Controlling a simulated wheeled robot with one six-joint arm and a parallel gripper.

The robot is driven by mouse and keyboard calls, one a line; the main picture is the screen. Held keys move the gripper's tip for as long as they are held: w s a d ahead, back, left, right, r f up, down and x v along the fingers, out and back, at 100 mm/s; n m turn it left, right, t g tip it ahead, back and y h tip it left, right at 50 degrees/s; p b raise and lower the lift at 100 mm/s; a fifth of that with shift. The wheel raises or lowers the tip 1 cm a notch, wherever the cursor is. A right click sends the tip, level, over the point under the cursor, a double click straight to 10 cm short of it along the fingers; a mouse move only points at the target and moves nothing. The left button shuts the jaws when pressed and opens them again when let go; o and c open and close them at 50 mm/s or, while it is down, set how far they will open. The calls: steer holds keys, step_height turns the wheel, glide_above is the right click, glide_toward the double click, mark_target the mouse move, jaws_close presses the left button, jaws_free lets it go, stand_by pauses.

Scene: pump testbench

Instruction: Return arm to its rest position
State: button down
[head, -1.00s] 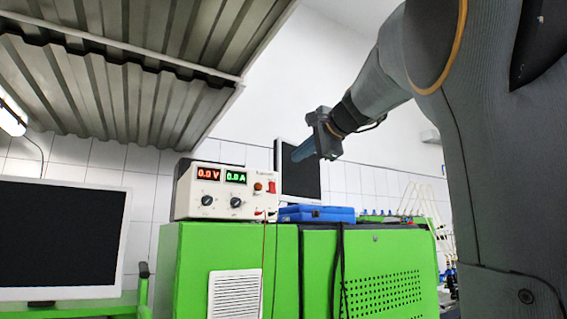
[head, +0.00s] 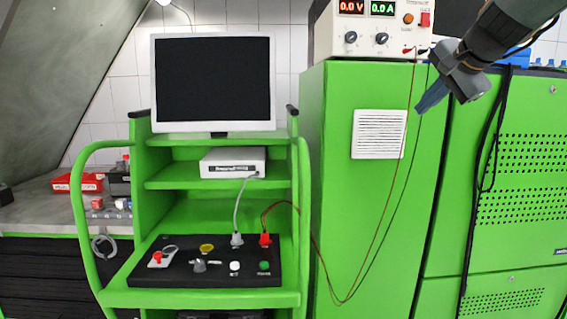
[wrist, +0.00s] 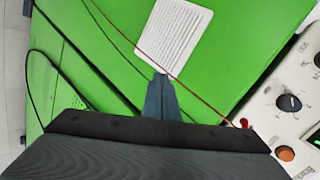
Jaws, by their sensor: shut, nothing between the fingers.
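My gripper (head: 432,97) is at the upper right of the head view, its blue-grey fingers pointing down and left in front of the green cabinet (head: 345,230). The fingers are together with nothing between them. In the wrist view my gripper (wrist: 160,82) points toward the white vent panel (wrist: 172,35) on the cabinet; I cannot tell how far it is from the surface. The vent panel also shows in the head view (head: 379,134), left of the fingertips.
A power supply (head: 375,28) reading 0.0 V and 0.0 A stands on the cabinet. Thin red and black cables (head: 384,240) hang near my gripper. At left are a monitor (head: 213,84) and a control panel (head: 207,262) on a green stand.

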steer(key=s+a+f+n+g, duration=0.2)
steer(key=a+f, duration=0.1)
steer(key=f, duration=0.6)
steer(key=s+a+f+n+g, duration=0.2)
steer(key=a+f, duration=0.1)
steer(key=f, duration=0.6)
steer(key=s+a+f+n+g, duration=0.2)
steer(key=s+a+f+n, duration=0.2)
steer(key=s+f, duration=0.6)
steer(key=s+a+f+n+g+h, duration=0.1)
steer(key=s+a+f+n+g, duration=0.2)
steer(key=s+f, duration=0.8)
step_height(320, 180, down, 3)
steer(key=a+n, duration=0.1)
steer(key=n, duration=0.1)
steer(key=shift+s+a+n, duration=0.25)
steer(key=shift+a+n, duration=0.05)
steer(key=shift+a, duration=0.1)
steer(key=c, duration=2.5)
jaws_free()
steer(key=shift+r, duration=0.15)
